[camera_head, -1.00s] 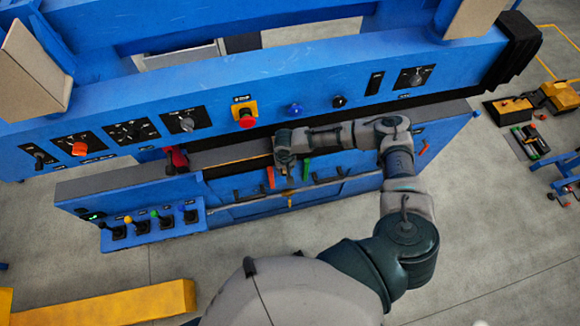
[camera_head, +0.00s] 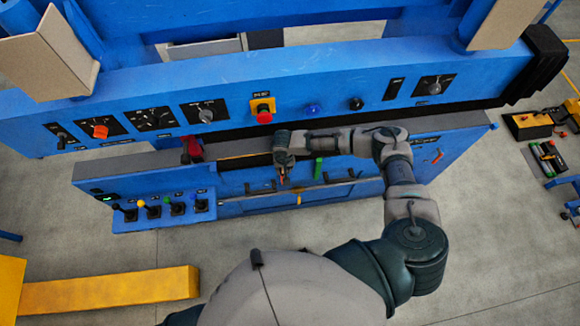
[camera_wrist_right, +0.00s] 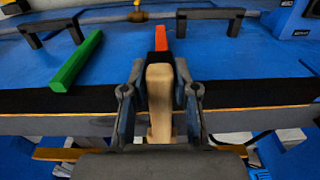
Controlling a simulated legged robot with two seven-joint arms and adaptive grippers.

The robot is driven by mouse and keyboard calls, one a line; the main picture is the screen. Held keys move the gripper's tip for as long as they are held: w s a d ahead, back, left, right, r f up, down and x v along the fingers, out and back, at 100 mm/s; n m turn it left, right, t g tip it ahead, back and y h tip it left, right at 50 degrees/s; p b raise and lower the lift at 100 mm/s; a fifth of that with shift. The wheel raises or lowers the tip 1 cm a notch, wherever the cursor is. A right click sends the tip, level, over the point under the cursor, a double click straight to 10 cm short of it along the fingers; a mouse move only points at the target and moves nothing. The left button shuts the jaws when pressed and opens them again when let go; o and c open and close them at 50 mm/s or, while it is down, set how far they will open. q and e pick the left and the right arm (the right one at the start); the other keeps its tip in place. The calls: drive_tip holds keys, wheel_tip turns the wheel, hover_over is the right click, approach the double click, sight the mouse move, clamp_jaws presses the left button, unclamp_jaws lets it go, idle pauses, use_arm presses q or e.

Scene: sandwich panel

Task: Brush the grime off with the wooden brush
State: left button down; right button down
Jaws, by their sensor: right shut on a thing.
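My right gripper (camera_head: 283,178) is over the ledge of the lower blue panel (camera_head: 245,202). The right wrist view shows its two fingers (camera_wrist_right: 160,100) closed around a pale wooden piece, the wooden brush (camera_wrist_right: 160,88). A black band shows at the brush's far end. An orange-red bar (camera_wrist_right: 160,45) shows just beyond that end; I cannot tell whether they touch. A green bar (camera_wrist_right: 75,62) lies to the left of the brush, apart from it. I cannot make out grime clearly. My left gripper is out of view.
Dark handles (camera_wrist_right: 210,17) stand up from the blue surface near the brush. A control panel with knobs and a red button (camera_head: 264,117) runs above my right arm. Small joysticks (camera_head: 177,208) stand at left. A yellow beam (camera_head: 110,290) lies on the open floor.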

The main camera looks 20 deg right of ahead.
drive_tip(key=shift+w+a, duration=0.15)
drive_tip(key=shift+a, duration=0.55)
drive_tip(key=shift+w+a+f, duration=0.1)
drive_tip(key=shift+w+a, duration=0.15)
drive_tip(key=shift+a, duration=0.8)
drive_tip(key=shift+w+a+f, duration=0.1)
drive_tip(key=shift+w+a, duration=0.1)
drive_tip(key=shift+a, duration=0.85)
drive_tip(key=shift+d+r+p, duration=0.1)
drive_tip(key=shift+d+p, duration=0.05)
drive_tip(key=shift+p, duration=0.15)
drive_tip(key=d+p, duration=0.1)
drive_tip(key=d, duration=0.1)
drive_tip(key=d+p, duration=0.2)
drive_tip(key=shift+s+d, duration=0.1)
drive_tip(key=shift+s, duration=0.3)
